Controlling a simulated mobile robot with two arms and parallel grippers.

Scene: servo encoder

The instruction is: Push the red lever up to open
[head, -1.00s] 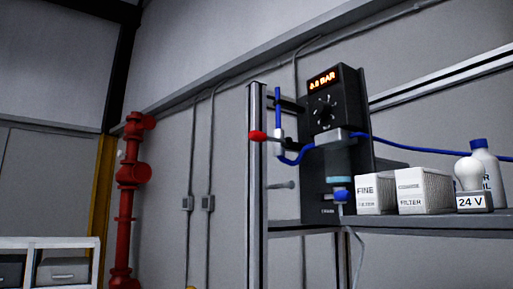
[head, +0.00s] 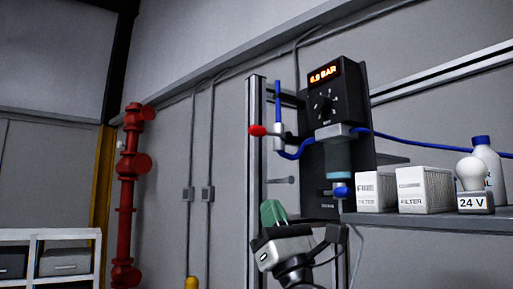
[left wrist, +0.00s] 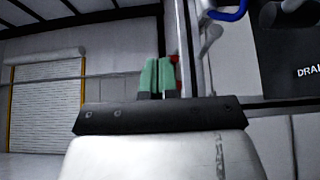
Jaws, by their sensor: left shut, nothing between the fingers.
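The red lever (head: 257,130) sticks out to the left from a small valve on the blue air line, beside a metal post. It lies about level in the head view. My left gripper (head: 272,211), with green fingertips, is below the lever and a little to its right, pointing up. Its fingers are together and empty, clear of the lever. The green fingertips also show in the left wrist view (left wrist: 158,76). A bit of red shows behind them there; I cannot tell what it is. My right gripper is not in view.
A black regulator unit (head: 336,105) with a lit BAR display stands right of the lever. White filter boxes (head: 425,190), a 24 V block (head: 475,202) and a bottle (head: 487,160) stand on the shelf (head: 430,221). The metal post (head: 254,180) is close behind my gripper.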

